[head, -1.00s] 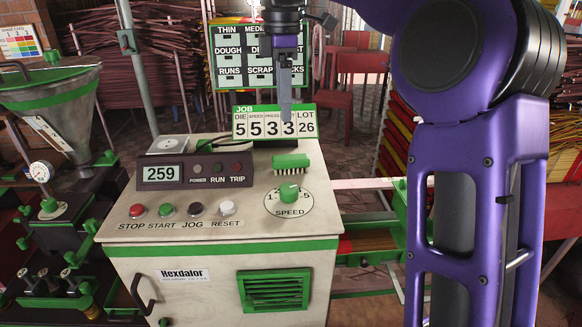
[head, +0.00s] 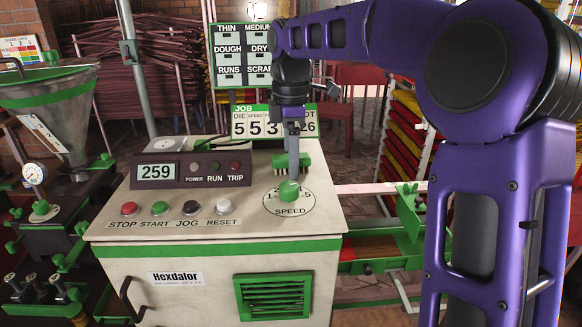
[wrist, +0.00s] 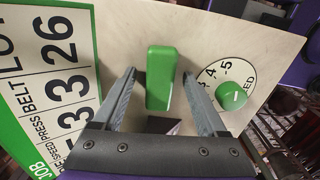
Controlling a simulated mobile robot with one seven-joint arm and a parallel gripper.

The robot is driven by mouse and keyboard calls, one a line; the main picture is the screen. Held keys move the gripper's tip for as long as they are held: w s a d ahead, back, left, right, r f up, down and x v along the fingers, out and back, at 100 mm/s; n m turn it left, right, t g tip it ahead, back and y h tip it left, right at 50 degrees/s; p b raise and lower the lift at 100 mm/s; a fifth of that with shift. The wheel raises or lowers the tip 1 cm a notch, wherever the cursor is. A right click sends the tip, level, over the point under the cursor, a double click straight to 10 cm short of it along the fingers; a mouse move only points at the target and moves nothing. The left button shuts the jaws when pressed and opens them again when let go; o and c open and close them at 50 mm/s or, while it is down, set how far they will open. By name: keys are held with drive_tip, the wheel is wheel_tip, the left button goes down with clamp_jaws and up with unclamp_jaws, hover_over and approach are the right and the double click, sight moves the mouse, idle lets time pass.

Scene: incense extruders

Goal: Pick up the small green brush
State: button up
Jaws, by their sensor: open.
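The small green brush (head: 281,160) lies on top of the beige control cabinet, behind the green speed knob (head: 289,191). In the wrist view the brush (wrist: 161,78) shows as a green block between the two fingers, near the fingertips. My gripper (head: 293,163) points down over the brush in the head view and hides part of it. In the wrist view my gripper (wrist: 160,84) is open, with a finger on each side of the brush and gaps between. I cannot tell how far the fingertips are above the cabinet top.
The job sign (head: 240,122) with number cards stands just behind the brush. The display box (head: 190,171) and a row of push buttons (head: 160,208) are to the left. A metal hopper (head: 45,95) stands further left. The cabinet's front right top (head: 315,222) is clear.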

clamp_jaws()
idle(0.3)
wheel_tip(320, 180, up, 10)
drive_tip(key=p, duration=0.3)
idle(0.3)
drive_tip(key=c, duration=0.7)
unclamp_jaws()
clamp_jaws()
